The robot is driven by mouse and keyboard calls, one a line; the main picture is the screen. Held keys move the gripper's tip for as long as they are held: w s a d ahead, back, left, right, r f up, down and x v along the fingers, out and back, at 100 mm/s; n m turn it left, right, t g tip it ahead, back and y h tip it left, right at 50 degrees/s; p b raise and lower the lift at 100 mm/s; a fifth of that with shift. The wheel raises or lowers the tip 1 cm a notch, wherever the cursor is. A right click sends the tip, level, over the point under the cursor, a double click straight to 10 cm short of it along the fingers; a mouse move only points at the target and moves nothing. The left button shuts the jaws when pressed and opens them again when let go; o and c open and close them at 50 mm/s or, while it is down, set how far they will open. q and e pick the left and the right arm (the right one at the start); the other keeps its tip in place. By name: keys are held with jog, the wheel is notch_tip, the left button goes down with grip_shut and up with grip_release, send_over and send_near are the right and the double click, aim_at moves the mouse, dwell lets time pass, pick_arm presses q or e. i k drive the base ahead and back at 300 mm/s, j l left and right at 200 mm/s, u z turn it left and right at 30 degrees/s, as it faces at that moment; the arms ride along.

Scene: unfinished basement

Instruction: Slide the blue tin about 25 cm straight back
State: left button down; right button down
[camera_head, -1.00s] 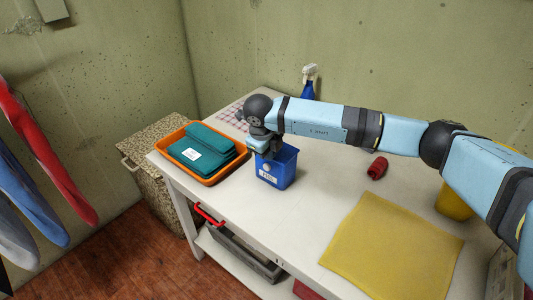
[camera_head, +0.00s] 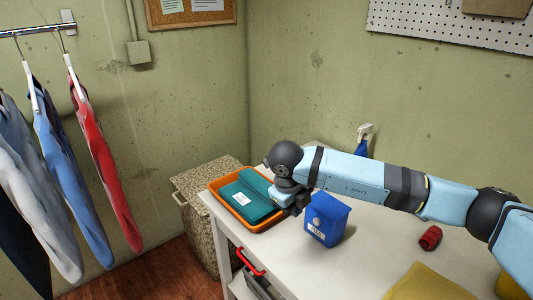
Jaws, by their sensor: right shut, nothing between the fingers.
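The blue tin (camera_head: 327,222) stands upright on the white table (camera_head: 290,258), with a pale label on its front. My right gripper (camera_head: 296,207) is shut and empty, low beside the tin's left side, between it and the orange tray. I cannot tell whether the fingers touch the tin. My right arm reaches in from the right and passes above and behind the tin. My left gripper is out of view.
The orange tray (camera_head: 217,202) with folded teal cloths (camera_head: 248,199) lies left of the gripper. A spray bottle (camera_head: 363,138) stands at the back, partly behind my arm. A red object (camera_head: 430,238) and yellow cloth (camera_head: 428,284) lie to the right. Walls stand behind.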

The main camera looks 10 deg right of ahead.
aim_at(328, 233)
jog(key=k+j, duration=0.2)
jog(key=k, duration=0.3)
jog(key=k+j, duration=0.2)
jog(key=k, duration=0.25)
